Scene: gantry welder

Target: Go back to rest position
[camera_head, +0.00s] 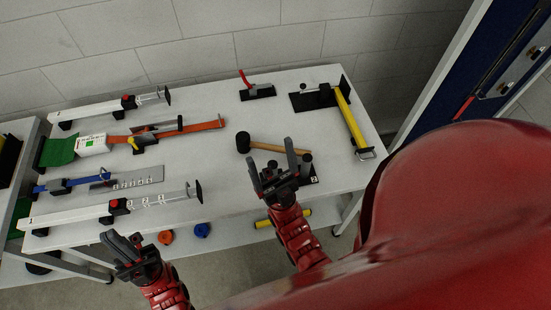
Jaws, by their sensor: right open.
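My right gripper (271,167) is over the front part of the workbench (215,190), with its two fingers spread apart and nothing seen between them. A black-headed mallet with a wooden handle (277,148) lies just beyond its fingertips. A small black block with knobs (306,172) is beside it, partly hidden. My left gripper (121,242) is lower and further left, near the front edge of the bench. Its fingers are dark and seen at a slant, so their gap is unclear. I see nothing held in it.
White beams with clamps (120,208) lie on the bench's left side, with an orange bar (205,126) and a blue-handled tool (62,185). A yellow bar (350,120) lies at the right. A blue cabinet (470,80) stands right.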

